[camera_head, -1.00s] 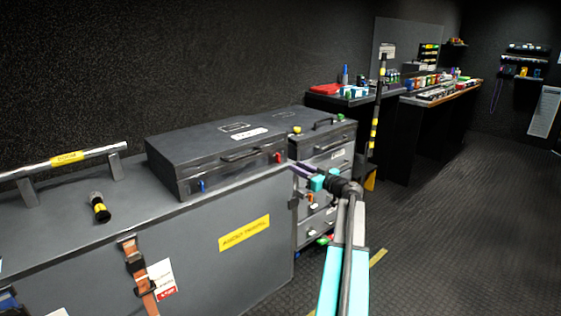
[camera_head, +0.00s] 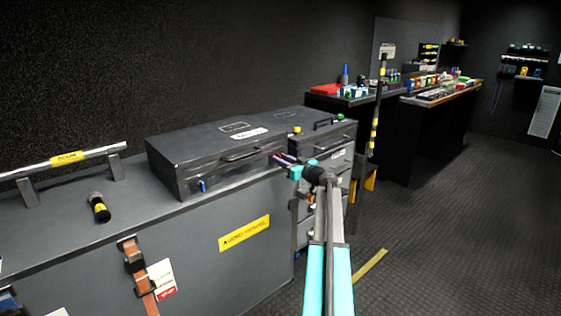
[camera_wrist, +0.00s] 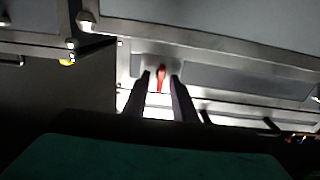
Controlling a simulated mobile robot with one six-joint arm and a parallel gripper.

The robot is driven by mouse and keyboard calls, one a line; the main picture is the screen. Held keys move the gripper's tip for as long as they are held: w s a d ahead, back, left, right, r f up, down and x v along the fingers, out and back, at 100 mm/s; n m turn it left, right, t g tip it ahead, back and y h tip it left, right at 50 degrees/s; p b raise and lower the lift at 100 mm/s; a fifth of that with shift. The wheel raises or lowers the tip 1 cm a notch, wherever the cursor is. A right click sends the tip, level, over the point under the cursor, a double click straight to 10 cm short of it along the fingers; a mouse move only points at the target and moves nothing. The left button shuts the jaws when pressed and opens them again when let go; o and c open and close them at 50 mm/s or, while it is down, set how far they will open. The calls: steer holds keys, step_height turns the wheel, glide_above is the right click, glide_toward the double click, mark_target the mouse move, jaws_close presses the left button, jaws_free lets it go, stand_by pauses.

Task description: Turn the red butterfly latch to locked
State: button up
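The red butterfly latch (camera_wrist: 161,78) shows in the wrist view as a narrow upright red tab on the front of the dark case (camera_head: 235,137). My gripper (camera_wrist: 161,76) has its two dark fingers apart, one on each side of the latch, with a gap showing on both sides. In the head view, my gripper (camera_head: 279,158) is at the right end of the case front and covers the latch. I cannot tell how deep the fingertips reach around it. A blue latch (camera_head: 202,186) sits on the left part of the same case front.
The case stands on a grey chest (camera_head: 190,250) with a yellow label. A drawer unit (camera_head: 335,165) is just right of the case, close to my arm. A metal bar (camera_head: 66,159) and a small black-and-yellow item (camera_head: 99,207) lie left. The floor at right is open.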

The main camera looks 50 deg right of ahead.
jaws_close()
steer(key=shift+a, duration=0.1)
